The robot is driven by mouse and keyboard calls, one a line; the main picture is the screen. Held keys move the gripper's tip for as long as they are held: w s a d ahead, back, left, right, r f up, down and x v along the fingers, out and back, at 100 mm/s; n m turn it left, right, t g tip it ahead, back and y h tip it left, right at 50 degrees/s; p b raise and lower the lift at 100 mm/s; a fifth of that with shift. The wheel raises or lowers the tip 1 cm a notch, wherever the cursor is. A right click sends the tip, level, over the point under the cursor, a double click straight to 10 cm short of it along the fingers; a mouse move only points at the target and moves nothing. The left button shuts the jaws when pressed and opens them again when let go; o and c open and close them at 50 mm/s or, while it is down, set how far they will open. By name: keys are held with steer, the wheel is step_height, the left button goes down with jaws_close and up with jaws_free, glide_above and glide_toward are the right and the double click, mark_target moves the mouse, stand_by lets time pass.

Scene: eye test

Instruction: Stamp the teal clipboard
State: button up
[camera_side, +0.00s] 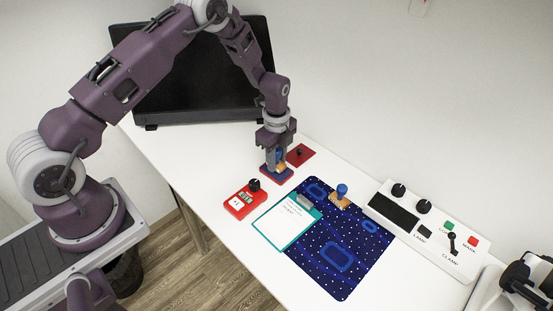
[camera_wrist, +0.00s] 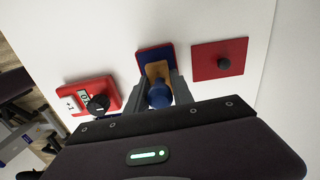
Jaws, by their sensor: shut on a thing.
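The teal clipboard (camera_side: 287,222) with a white sheet and a metal clip lies on the left part of a dark blue patterned mat in the side view. My gripper (camera_side: 275,166) is behind it, low over a blue ink pad with a red edge (camera_side: 265,178). In the wrist view, my gripper (camera_wrist: 161,86) is shut on a stamp with a blue knob (camera_wrist: 159,95) and a wooden base (camera_wrist: 157,70). The stamp's base is over the ink pad (camera_wrist: 154,53); whether it touches is unclear. A second blue-handled stamp (camera_side: 341,193) stands at the mat's upper right edge.
A red square lid with a dark knob (camera_wrist: 223,62) lies beside the pad. A red box with a dial (camera_side: 243,202) stands left of the clipboard. A white control panel (camera_side: 425,229) lies right of the mat (camera_side: 336,283). A black screen (camera_side: 195,80) stands behind.

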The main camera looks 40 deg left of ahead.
mark_target(280, 226)
steer(key=shift+f, duration=0.6)
stand_by(1.1)
steer(key=shift+r, duration=0.1)
steer(key=shift+r, duration=3.45)
steer(key=s+d+m, duration=0.3)
steer(key=s+d, duration=0.1)
steer(key=s+d+m, duration=0.3)
steer(key=s+d, duration=0.1)
steer(key=d, duration=0.1)
steer(key=s+d+m, duration=0.3)
steer(key=s+d, duration=0.1)
steer(key=d, duration=0.1)
steer(key=shift+s+f, duration=0.2)
steer(key=shift+f, duration=2.95)
steer(key=shift+f, duration=0.6)
